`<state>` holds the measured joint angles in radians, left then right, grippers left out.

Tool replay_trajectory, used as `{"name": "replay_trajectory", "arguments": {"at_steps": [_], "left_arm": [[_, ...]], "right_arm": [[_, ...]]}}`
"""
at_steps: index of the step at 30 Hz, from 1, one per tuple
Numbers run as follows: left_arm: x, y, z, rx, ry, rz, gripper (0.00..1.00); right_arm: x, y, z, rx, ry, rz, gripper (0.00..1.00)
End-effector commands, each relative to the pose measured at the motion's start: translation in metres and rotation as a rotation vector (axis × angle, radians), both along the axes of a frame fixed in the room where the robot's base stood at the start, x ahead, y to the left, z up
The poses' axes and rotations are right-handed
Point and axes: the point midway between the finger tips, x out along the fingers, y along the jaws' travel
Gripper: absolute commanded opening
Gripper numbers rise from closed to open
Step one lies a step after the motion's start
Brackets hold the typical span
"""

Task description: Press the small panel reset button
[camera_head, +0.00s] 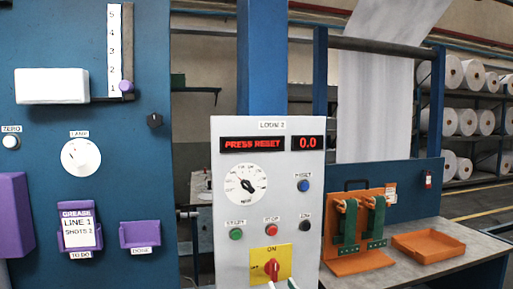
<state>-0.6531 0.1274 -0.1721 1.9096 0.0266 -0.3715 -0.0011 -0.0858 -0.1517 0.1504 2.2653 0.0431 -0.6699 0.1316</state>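The grey control panel (282,155), labelled LOOM 2, stands upright in the middle of the head view. Its red-lit display (252,144) reads PRESS RESET, and a smaller display (308,143) reads 0.0. The small round blue reset button (303,185) is on the panel's right side, below the smaller display, and is unobstructed. Only pale tips of my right gripper (282,285) show at the bottom edge, below the reset button and by the red switch handle. The rest of it is cut off, so its opening is unclear. My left gripper is not in view.
An orange stand (358,262) and orange tray (428,246) are on the right bench.

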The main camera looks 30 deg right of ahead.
Motion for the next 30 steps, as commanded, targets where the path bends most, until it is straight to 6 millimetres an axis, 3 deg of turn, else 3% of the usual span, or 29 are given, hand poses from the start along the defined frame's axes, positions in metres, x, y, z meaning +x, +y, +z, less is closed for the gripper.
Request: {"name": "replay_trajectory", "arguments": {"at_steps": [12,15,16,30], "left_arm": [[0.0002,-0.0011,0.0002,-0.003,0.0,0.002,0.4],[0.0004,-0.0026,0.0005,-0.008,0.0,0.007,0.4],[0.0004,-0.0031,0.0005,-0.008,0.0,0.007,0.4],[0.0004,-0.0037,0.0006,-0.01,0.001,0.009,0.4]], "right_arm": [[0.0,0.0,0.0,0.0,0.0,0.0,0.29],[0.0,0.0,0.0,0.0,0.0,0.0,0.03],[0.0,0.0,0.0,0.0,0.0,0.0,0.0],[0.0,0.0,0.0,0.0,0.0,0.0,0.0]]}}
